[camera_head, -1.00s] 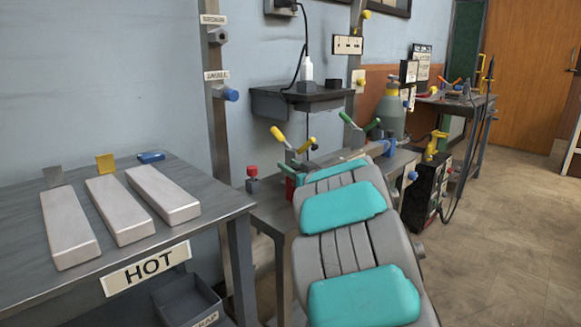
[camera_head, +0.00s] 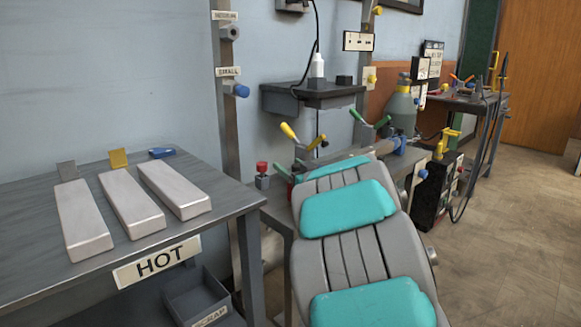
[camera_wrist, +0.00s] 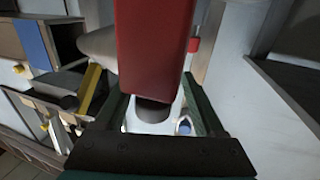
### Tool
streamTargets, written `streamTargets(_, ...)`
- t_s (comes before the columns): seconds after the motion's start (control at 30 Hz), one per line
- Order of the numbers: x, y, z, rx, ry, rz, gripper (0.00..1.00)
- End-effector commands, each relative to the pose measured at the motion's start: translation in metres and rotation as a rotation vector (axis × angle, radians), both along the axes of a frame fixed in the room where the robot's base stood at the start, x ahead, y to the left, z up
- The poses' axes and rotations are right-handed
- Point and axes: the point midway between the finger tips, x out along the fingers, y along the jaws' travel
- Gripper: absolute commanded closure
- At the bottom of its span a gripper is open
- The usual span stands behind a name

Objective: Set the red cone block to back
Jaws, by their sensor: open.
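A tall red block (camera_wrist: 153,40) fills the upper middle of the wrist view, close to the camera, with a dark grey round end (camera_wrist: 154,110) below it. I take it to be the red cone block, but its full shape is cut off. My gripper (camera_wrist: 155,97) shows dark green fingers on both sides of it, open. I cannot tell whether they touch it. In the head view a sliver of red (camera_head: 291,190) shows beside my grey and teal arm, which hides the rest and my gripper.
A small red knob (camera_head: 262,167) stands on the bench left of my arm. Yellow (camera_head: 289,131) and green (camera_head: 357,116) handles rise behind. The HOT table (camera_head: 225,203) at left carries several pale bars. A grey shelf (camera_head: 315,97) overhangs the bench. Floor is clear at right.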

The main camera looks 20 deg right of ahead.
Motion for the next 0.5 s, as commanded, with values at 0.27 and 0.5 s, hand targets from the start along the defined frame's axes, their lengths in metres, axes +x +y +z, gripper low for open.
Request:
streamTargets(0.27, -0.004, -0.001, 0.0, 0.001, 0.0, -0.002, 0.29)
streamTargets(0.5, -0.029, -0.004, 0.001, 0.0, 0.001, -0.004, 0.29)
